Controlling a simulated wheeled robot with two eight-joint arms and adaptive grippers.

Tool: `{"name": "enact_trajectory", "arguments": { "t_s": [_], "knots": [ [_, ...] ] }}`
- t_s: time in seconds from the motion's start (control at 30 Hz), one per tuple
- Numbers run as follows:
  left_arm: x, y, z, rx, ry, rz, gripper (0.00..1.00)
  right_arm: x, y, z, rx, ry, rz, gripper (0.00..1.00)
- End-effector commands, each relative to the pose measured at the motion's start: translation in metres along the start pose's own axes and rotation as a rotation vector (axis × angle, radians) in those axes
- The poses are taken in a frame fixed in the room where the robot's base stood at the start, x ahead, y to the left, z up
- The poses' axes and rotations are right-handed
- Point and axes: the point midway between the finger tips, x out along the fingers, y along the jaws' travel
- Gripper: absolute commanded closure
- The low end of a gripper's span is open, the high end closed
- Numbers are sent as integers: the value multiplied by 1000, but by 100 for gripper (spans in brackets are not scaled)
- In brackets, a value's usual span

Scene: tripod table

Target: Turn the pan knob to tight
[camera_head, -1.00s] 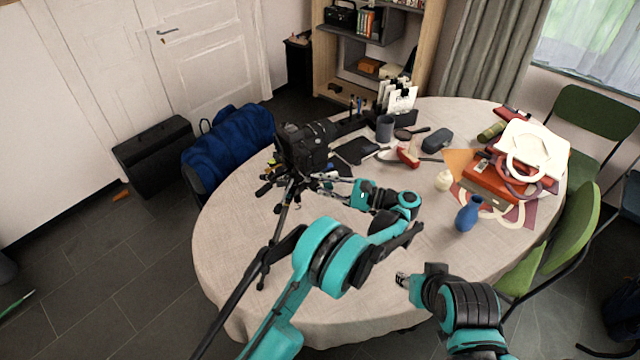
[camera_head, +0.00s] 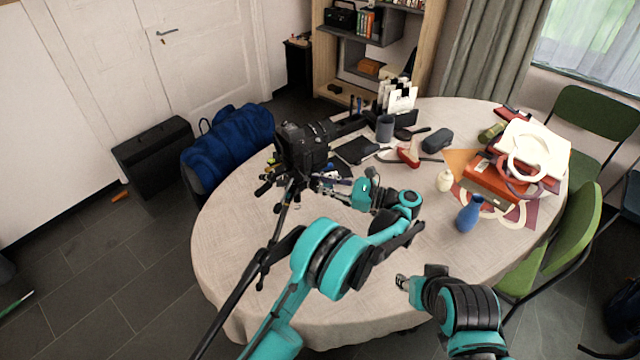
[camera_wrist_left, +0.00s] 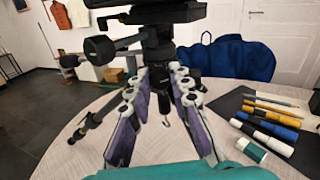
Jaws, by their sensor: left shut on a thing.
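A black camera (camera_head: 303,148) sits on a tripod (camera_head: 262,270) that stands at the left of the round table. My left gripper (camera_head: 322,184) reaches in from the right, just below the camera. In the left wrist view, the fingers of my left gripper (camera_wrist_left: 160,76) are closed in under the tripod head (camera_wrist_left: 158,32). The pan knob between the fingertips is mostly hidden, so its turn angle cannot be read. Another black knob (camera_wrist_left: 99,49) sticks out to the left, clear of the fingers. My right gripper (camera_head: 402,282) hangs empty over the table's front edge; its opening is too small to judge.
Pens (camera_wrist_left: 265,122) lie on a dark mat beside my left gripper. A grey cup (camera_head: 385,128), a red brush-like item (camera_head: 409,157), a cream bottle (camera_head: 445,180), a blue vase (camera_head: 469,214) and a red box (camera_head: 497,180) stand farther right.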

Motion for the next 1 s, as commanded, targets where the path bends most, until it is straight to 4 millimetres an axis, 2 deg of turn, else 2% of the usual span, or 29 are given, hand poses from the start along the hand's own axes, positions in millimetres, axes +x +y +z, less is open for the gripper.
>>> {"name": "enact_trajectory", "arguments": {
  "t_s": [0.63, 0.67, 0.7, 0.73, 1.0],
  "knots": [
    [0, 0, 0, 62, 0, 0, 100, 1, 0, 0, 0, 0, 0, 60],
    [0, 0, 0, 62, 0, 0, 75, 1, 0, 0, 0, 0, 0, 60],
    [0, 0, 0, 62, 0, 0, 65, 1, 0, 0, 0, 0, 0, 60],
    [0, 0, 0, 62, 0, 0, 59, 1, 0, 0, 0, 0, 0, 60],
    [0, 0, 0, 61, 0, 0, 59, 1, 0, 0, 0, 0, 0, 60]
  ]
}}
